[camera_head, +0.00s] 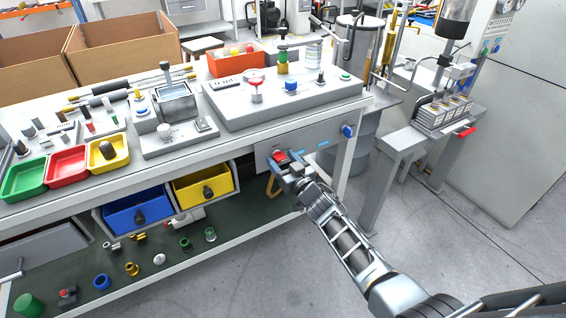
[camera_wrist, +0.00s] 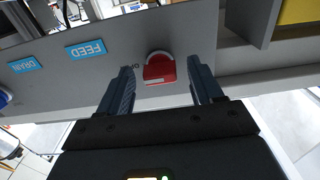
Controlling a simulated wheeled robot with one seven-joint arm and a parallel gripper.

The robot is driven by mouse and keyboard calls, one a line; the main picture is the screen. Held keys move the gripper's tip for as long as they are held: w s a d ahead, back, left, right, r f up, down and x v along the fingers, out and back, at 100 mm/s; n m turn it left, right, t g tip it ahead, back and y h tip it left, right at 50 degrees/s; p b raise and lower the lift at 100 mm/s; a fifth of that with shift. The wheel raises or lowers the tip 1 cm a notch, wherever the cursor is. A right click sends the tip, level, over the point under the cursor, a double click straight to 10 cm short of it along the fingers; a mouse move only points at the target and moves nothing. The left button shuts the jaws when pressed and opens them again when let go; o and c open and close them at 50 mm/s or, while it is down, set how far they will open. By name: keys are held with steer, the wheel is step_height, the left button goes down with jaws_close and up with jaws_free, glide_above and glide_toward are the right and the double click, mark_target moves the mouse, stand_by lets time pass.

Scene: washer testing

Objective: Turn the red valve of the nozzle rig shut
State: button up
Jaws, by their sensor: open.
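The red valve (camera_head: 280,156) is on the grey front panel (camera_head: 313,134) under the bench's edge. In the wrist view the red valve (camera_wrist: 159,69) shows a red, blocky handle with a pale round rim behind it. My gripper (camera_head: 286,166) is open in front of the panel. In the wrist view my gripper (camera_wrist: 161,82) has one dark finger on each side of the red handle, with a gap on both sides. The tips are close to the panel; whether they reach past the handle I cannot tell. Part of the valve is hidden behind my gripper in the head view.
Blue FEED (camera_wrist: 86,49) and DRAIN (camera_wrist: 27,66) labels are beside the valve, upside down in the wrist view. A blue knob (camera_head: 348,131) is at the panel's right end. A yellow bin (camera_head: 203,186) is left of my gripper. Floor (camera_head: 290,280) is clear in front.

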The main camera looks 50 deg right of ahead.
steer(key=shift+c, duration=0.2)
steer(key=c, duration=1)
steer(key=shift+n, duration=0.3)
steer(key=n, duration=0.3)
steer(key=shift+n, duration=0.3)
steer(key=n+b, duration=0.1)
steer(key=n, duration=0.3)
steer(key=shift+a+f+n, duration=0.1)
steer(key=shift+n, duration=0.2)
steer(key=n+b, duration=0.1)
steer(key=n, duration=0.3)
steer(key=shift+n, duration=0.3)
steer(key=shift+n+b, duration=0.7)
steer(key=shift+n, duration=1.5)
steer(key=shift+c, duration=0.2)
